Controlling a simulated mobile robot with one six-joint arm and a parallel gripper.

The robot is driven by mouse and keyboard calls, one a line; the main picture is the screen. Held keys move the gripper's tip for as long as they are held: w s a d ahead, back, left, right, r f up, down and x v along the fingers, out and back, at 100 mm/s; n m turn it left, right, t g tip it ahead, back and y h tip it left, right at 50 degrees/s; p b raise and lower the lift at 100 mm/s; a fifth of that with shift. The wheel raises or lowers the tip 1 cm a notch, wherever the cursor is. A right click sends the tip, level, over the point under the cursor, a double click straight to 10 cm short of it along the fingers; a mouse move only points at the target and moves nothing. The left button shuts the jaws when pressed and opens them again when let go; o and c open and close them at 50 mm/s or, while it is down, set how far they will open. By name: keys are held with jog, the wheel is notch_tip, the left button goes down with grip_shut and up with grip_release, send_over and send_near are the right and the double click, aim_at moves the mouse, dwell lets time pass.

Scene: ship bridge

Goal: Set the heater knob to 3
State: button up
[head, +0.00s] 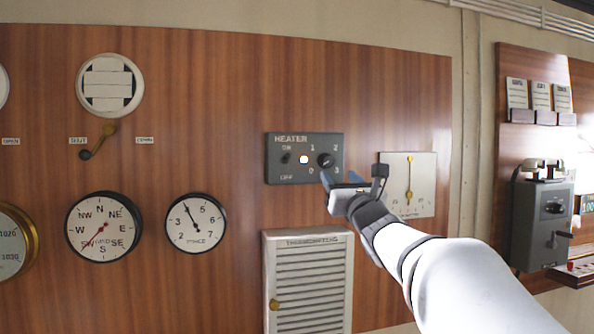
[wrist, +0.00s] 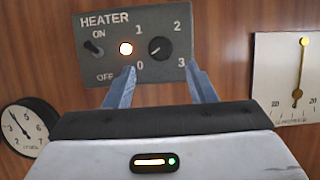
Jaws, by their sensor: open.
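The dark grey heater panel (head: 275,172) is on the wood wall; it also shows in the wrist view (wrist: 110,72). Its round black heater knob (head: 326,160) is at the right, with 0 and 1 on its left side and 2 and 3 on its right. In the wrist view the knob (wrist: 159,48) has a faint mark that seems to point lower left, towards 0. My gripper (wrist: 160,68) is open and empty, its fingers below and to either side of the knob, apart from it.
A toggle switch (wrist: 93,47) and a lit lamp (wrist: 125,48) are left of the knob. A pale gauge (head: 407,185) is close on the right. A louvred thermostat box (head: 308,238) is below. Round dials (head: 196,222) are at left.

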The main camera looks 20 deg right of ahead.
aim_at(328, 164)
jog(key=p+x, duration=0.2)
jog(key=x, duration=0.5)
jog(key=shift+p, duration=0.3)
jog(key=shift+c, duration=0.4)
jog(key=shift+f, duration=0.1)
jog(key=c, duration=0.9)
